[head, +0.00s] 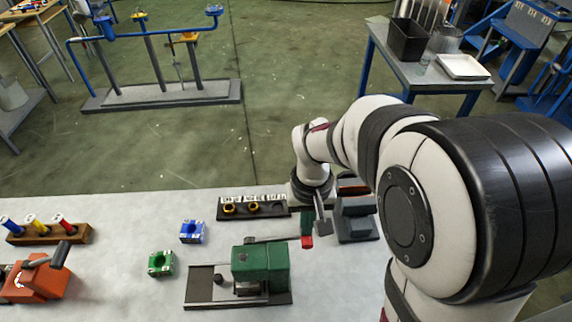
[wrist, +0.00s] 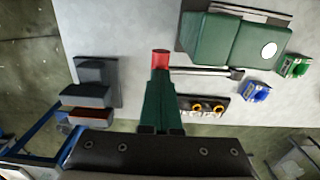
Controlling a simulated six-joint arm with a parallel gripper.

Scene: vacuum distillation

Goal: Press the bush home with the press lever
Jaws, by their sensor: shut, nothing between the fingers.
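The green press (head: 260,262) stands on a dark base at front centre; it also shows at the upper right of the wrist view (wrist: 235,38). Its thin lever rod (wrist: 205,71) extends from a dark pivot to a red end knob (wrist: 160,58), also seen in the head view (head: 307,242). My gripper (wrist: 160,74) is shut and empty, its dark green fingers close together at the knob. They look close to or touching it; contact is unclear. In the head view my gripper (head: 307,229) hangs over the lever's right end. I cannot make out a bush under the press ram.
A rack with orange rings (head: 253,206) lies behind the press. A blue block (head: 193,231) and a green block (head: 160,263) stand left. A grey stepped block (head: 356,219) is close right of my gripper. An orange device (head: 37,281) sits far left.

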